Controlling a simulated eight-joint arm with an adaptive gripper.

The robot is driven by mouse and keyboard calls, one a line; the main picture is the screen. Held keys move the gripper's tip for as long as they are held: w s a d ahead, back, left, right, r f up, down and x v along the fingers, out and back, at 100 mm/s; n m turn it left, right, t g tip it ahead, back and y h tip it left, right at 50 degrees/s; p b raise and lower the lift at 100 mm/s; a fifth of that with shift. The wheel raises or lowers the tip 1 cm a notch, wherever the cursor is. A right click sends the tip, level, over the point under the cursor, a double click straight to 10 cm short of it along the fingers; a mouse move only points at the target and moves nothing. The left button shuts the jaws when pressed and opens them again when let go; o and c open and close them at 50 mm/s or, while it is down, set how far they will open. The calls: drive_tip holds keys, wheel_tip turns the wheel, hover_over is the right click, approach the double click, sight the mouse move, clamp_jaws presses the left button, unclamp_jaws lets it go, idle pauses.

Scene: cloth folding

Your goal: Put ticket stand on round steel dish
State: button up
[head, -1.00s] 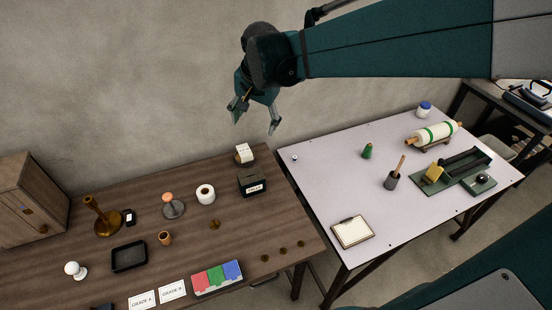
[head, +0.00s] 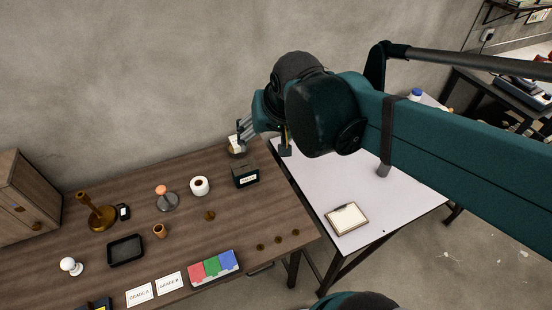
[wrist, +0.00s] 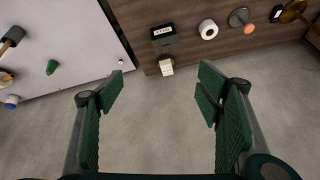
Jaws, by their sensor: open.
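The small pale block with dark marks on a brown base (head: 235,144), which looks like the ticket stand, is at the back right edge of the wooden table. It also shows in the wrist view (wrist: 166,68), ahead of the fingertips. The round steel dish (head: 170,205) is a grey disc farther left on the same table, and it shows in the wrist view (wrist: 238,18). A salmon knob sits at or just behind the dish. My gripper (wrist: 160,86) is open and empty. In the head view, my gripper (head: 263,142) is by the stand, partly covering it; contact cannot be told.
A black labelled box (head: 245,176) stands close to the stand. A white roll (head: 199,186) is between the box and the dish. A brass candlestick (head: 97,213) is at left. The pale table (head: 390,195) is at right, partly hidden by my arm.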

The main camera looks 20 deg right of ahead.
drive_tip(key=s+f+n+t, duration=0.1)
drive_tip(key=s+f+n, duration=0.1)
drive_tip(key=s, duration=0.5)
drive_tip(key=shift+s+f+n, duration=0.15)
drive_tip(key=shift+n, duration=0.45)
